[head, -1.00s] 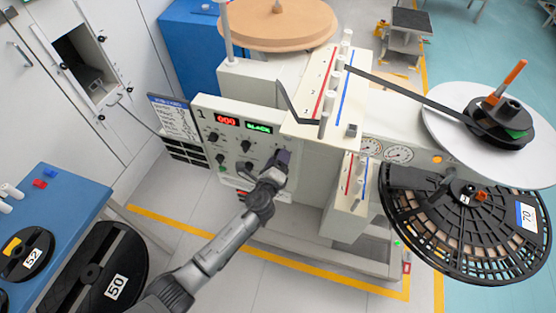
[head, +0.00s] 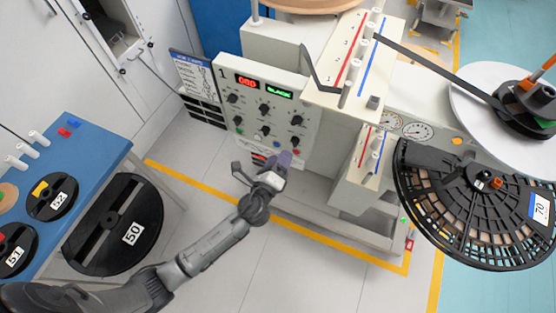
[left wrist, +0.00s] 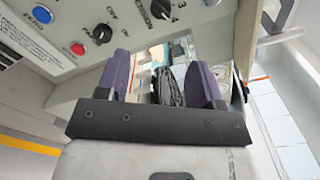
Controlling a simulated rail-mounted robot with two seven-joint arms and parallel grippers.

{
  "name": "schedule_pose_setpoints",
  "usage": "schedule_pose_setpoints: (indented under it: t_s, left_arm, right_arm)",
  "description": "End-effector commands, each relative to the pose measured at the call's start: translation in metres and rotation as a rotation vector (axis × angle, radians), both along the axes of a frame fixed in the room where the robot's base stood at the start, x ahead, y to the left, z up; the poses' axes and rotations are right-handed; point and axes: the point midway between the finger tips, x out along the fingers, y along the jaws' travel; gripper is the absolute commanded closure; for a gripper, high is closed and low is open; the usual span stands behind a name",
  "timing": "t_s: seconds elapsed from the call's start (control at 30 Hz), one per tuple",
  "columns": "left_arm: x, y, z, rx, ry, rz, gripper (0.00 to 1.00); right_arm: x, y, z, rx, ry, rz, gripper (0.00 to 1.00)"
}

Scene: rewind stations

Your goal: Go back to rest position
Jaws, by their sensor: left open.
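My left gripper (head: 288,160) hangs in front of the lower part of the control panel (head: 262,103) of station 1, apart from its knobs as far as I can tell. In the left wrist view its two purple fingers (left wrist: 162,80) stand apart with nothing held between them. The panel (left wrist: 100,22) shows beyond them with black knobs, a blue button (left wrist: 42,14) and a red button (left wrist: 77,48). In the head view the panel has a red display (head: 247,82) and a green display (head: 279,93). My right gripper is in no view.
A big black reel marked 70 (head: 475,200) is on the machine at right. A blue table (head: 85,150) with reels is at left, and a reel marked 50 (head: 115,222) stands beside it. The grey floor (head: 270,265) in front is clear, with yellow lines.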

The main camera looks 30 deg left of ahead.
Motion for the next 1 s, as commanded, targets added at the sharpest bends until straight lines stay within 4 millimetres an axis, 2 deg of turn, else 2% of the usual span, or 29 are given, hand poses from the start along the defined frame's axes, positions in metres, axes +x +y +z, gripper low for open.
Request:
schedule_pose_setpoints:
  t_s: [0.17,0.77,0.9,1.0]
  left_arm:
    - [-0.005,0.0,0.0,0.0,0.0,0.0,0.39]
    - [-0.005,0.0,0.0,-0.015,-0.001,0.0,0.39]
    - [-0.006,0.009,-0.003,-0.141,0.005,0.06,0.39]
    - [-0.011,0.03,-0.015,-0.382,0.052,0.213,0.39]
  right_arm:
    - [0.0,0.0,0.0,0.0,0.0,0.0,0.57]
    - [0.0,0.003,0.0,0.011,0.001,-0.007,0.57]
    - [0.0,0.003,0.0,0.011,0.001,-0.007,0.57]
    - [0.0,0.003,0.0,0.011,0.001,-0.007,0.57]
